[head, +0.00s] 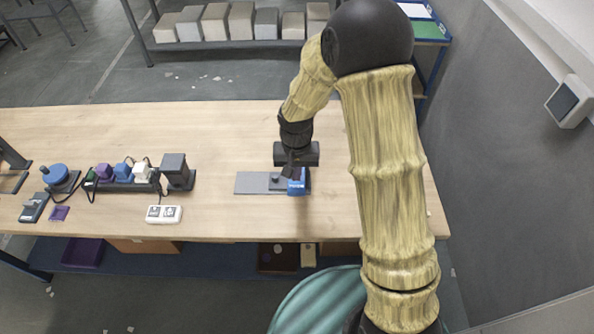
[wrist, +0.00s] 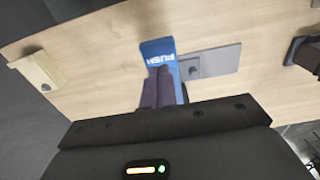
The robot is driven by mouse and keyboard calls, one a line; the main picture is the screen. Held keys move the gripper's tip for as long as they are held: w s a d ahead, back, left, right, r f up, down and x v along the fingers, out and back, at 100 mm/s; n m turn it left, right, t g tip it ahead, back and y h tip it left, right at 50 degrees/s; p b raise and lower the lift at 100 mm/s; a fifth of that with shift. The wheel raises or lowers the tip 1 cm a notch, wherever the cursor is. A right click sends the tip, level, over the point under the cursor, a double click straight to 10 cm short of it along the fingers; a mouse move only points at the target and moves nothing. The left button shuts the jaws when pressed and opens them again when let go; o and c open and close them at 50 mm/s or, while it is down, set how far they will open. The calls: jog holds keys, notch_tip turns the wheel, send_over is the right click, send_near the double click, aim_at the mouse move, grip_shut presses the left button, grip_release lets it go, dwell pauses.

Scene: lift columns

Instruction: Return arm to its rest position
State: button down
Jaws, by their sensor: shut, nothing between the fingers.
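My gripper (head: 290,170) hangs over the wooden table at the end of my arm, above a blue block marked "PUSH" (head: 297,187). In the wrist view my gripper's fingers (wrist: 162,88) are together and empty, and they overlap the lower part of the blue block (wrist: 157,50). I cannot tell whether the fingertips touch it. The block is at the right end of a flat grey plate (head: 250,183), which also shows in the wrist view (wrist: 222,58). My arm reaches out from the lower right of the head view.
The wooden table (head: 220,135) is clear behind the plate. To the left stand a dark box (head: 174,170), a rack of coloured connectors (head: 122,172), a white two-button box (head: 163,214) and a blue round device (head: 55,174). A grey wall (head: 500,130) rises at the right.

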jog(key=shift+d, duration=0.1)
dwell(0.4)
jog(key=shift+d+r, duration=0.25)
jog(key=shift+r, duration=0.05)
jog(key=s+d+r+t+b, duration=0.2)
jog(key=s+d+r, duration=0.7)
jog(key=s+d, duration=0.3)
jog(key=shift+s+d+t, duration=0.2)
jog(key=shift+d+t, duration=0.1)
jog(key=shift+d, duration=0.15)
